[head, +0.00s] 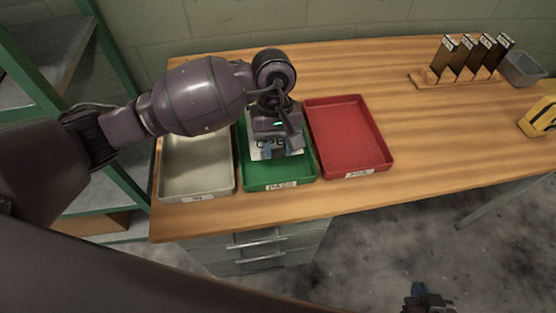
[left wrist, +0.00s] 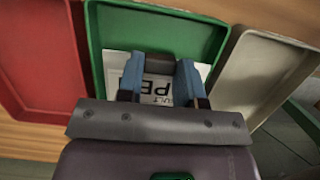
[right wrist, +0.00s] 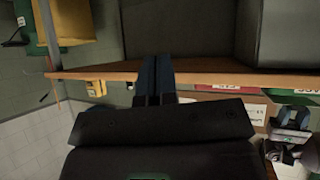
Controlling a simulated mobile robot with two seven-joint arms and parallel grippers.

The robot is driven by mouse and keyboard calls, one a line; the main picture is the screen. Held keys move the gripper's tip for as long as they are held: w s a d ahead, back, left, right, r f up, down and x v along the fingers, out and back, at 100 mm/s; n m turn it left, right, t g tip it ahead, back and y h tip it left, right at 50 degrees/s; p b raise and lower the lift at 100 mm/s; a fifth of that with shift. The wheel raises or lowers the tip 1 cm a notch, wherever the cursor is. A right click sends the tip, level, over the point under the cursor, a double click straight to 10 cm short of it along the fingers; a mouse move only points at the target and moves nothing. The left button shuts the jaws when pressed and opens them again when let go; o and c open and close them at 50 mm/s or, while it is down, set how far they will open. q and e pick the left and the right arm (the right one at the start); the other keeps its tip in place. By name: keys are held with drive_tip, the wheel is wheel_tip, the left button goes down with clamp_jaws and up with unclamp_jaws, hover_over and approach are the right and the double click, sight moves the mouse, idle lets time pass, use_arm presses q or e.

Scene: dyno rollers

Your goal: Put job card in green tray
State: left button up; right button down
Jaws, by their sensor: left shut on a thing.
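The white job card with black print (head: 290,152) is over the inside of the green tray (head: 247,170), middle of the three trays. My left gripper (head: 277,151) is over the green tray, its blue fingers shut on the card. In the left wrist view the card (left wrist: 117,68) shows between and beside the fingers (left wrist: 161,85), inside the green tray's outline (left wrist: 96,30). I cannot tell whether the card touches the tray floor. My right gripper (head: 418,290) is low in front of the table, its fingers (right wrist: 155,82) together and empty.
A beige tray (head: 198,185) stands left of the green tray and a red tray (head: 350,140) right of it. A wooden rack with dark files (head: 465,60), a grey bin (head: 522,68) and a yellow thing (head: 540,118) are at the right. The table between is clear.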

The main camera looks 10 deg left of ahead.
sight(278, 173)
use_arm(q)
drive_tip(key=shift+w+x, duration=0.15)
drive_tip(key=shift+x, duration=0.55)
drive_tip(key=shift+w+x, duration=0.15)
drive_tip(key=shift+x, duration=0.55)
wheel_tip(278, 173, down, 4)
drive_tip(key=shift+a+f+b, duration=0.1)
drive_tip(key=shift+b, duration=0.4)
drive_tip(key=o, duration=0.8)
drive_tip(key=shift+f, duration=0.1)
drive_tip(key=shift+r, duration=0.35)
drive_tip(key=p+v, duration=0.1)
drive_tip(key=v, duration=1)
drive_tip(key=shift+w+a+r, duration=0.1)
drive_tip(key=shift+w+r, duration=0.1)
drive_tip(key=shift+r, duration=0.15)
